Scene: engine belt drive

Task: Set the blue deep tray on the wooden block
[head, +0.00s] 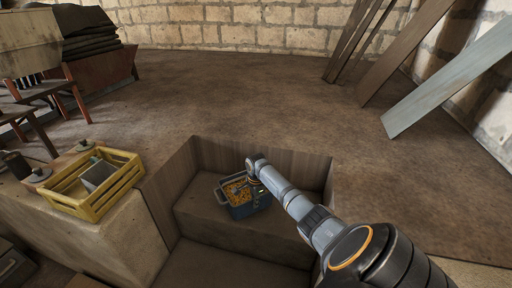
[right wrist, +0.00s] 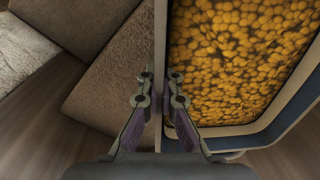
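The blue deep tray (head: 243,211), filled with small orange-yellow balls, is in the recess, over the top of a brown block (head: 275,224). I cannot tell whether it touches the block, or whether this block is the wooden one. In the right wrist view the tray's rim (right wrist: 160,40) runs between my right gripper's fingers (right wrist: 160,88), one inside and one outside. The fingers lie close against the wall and look shut on it. In the head view my right gripper (head: 255,180) is at the tray's far right edge. My left gripper is not in view.
A yellow slatted crate (head: 78,208) with a grey container in it stands on a pale stone ledge (head: 110,240) at left. Wood-lined walls (head: 265,157) bound the recess behind the tray. Planks (head: 450,80) lean at the back right. The floor beyond is clear.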

